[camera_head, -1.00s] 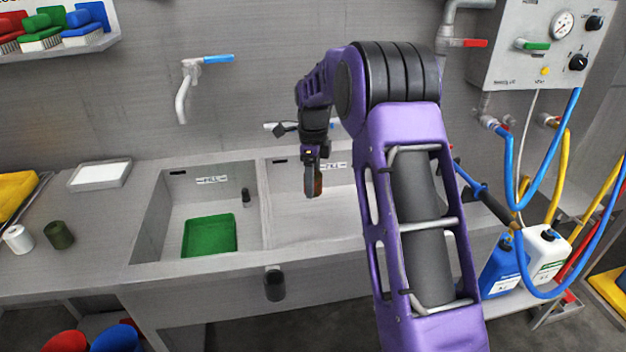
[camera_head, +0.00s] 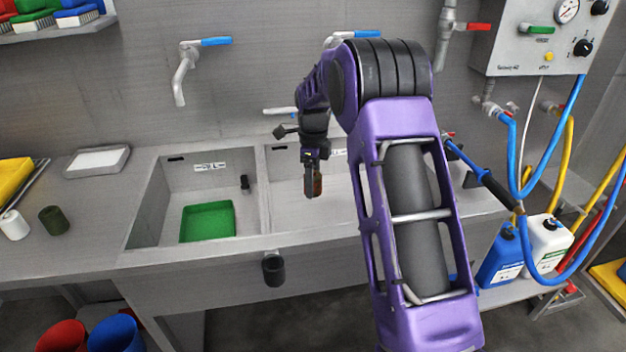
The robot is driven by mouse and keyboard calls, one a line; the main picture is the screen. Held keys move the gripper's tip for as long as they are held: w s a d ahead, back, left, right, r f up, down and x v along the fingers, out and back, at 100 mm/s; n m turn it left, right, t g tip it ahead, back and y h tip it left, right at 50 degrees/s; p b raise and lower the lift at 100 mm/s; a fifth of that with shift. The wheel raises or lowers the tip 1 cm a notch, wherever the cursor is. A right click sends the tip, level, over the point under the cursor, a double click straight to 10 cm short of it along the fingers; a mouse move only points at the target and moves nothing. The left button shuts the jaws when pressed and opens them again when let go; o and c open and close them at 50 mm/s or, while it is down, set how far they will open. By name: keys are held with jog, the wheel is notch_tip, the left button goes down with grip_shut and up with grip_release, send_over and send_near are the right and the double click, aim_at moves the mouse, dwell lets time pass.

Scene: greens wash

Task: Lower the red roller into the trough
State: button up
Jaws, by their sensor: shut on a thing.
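My gripper (camera_head: 312,184) is shut on the red roller (camera_head: 318,186), which shows as a small reddish-brown strip between dark fingers. The fingers hide most of it. The gripper points down over the right basin (camera_head: 285,205) of the grey double sink, apparently the trough. How high the roller is above the basin floor I cannot tell. My arm hides the right part of this basin.
The left basin (camera_head: 148,215) holds a green tray (camera_head: 207,238) and a small dark cylinder (camera_head: 245,182). A divider (camera_head: 264,190) separates the basins. A dark cup-like holder (camera_head: 274,270) is on the sink front. Taps (camera_head: 181,80) jut from the wall. Hoses (camera_head: 512,165) hang at right.

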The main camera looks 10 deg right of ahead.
jog(key=shift+f+b, duration=2.1)
jog(key=shift+f, duration=2.15)
jog(key=shift+f+b, duration=0.7)
jog(key=shift+f, duration=0.7)
jog(key=shift+f, duration=1.1)
jog(key=o, duration=1.5)
